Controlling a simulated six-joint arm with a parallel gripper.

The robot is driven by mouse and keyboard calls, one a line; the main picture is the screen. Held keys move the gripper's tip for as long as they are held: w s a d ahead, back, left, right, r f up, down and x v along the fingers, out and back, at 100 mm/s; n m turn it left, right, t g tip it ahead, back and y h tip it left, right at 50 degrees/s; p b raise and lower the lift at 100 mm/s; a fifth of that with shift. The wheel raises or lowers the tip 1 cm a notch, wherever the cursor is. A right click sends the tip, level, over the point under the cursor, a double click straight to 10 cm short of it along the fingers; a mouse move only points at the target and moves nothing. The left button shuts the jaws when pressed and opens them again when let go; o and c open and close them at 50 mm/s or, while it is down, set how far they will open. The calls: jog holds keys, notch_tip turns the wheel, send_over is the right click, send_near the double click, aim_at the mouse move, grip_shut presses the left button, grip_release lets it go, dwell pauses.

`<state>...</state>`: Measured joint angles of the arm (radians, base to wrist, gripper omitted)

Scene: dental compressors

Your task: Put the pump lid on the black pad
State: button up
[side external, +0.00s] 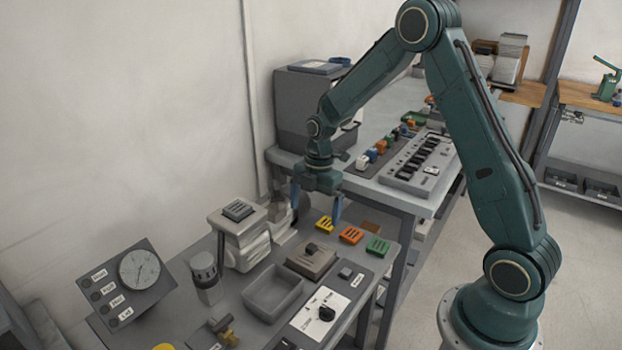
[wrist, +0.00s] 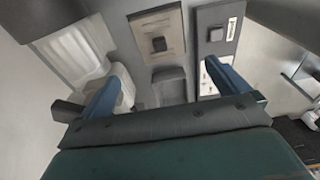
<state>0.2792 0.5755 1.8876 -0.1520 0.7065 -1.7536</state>
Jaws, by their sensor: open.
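A flat tan square plate with a dark knob, which looks like the pump lid (side external: 311,261), lies on the grey bench in the side view. It also shows at the top of the wrist view (wrist: 141,28). My gripper (side external: 315,222) is open and empty, with its two blue fingers pointing down and apart. The fingers also show in the wrist view (wrist: 168,72), below the lid in the picture. The gripper hangs above the bench and touches nothing that I can see. I cannot pick out a black pad with certainty.
Yellow (side external: 325,224), orange (side external: 351,235) and green (side external: 377,246) blocks lie behind the lid.

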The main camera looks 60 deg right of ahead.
dwell(0.6)
jog(key=s+a+r+m+t+h, duration=0.1)
jog(key=s+a+r+m, duration=0.25)
jog(key=r, duration=0.45)
jog(key=s+a+r+m+t, duration=0.1)
jog(key=s+a+r+m, duration=0.1)
jog(key=s+r+m, duration=0.45)
jog(key=s+a+r+m+t, duration=0.1)
jog(key=s+r+m, duration=0.2)
jog(key=s, duration=0.4)
jog(key=s+a+r+m+t, duration=0.2)
jog(key=s+r+m, duration=0.2)
jog(key=s, duration=0.4)
jog(key=shift+a+m+t, duration=0.2)
jog(key=shift+m+t, duration=0.1)
jog(key=shift+m, duration=0.2)
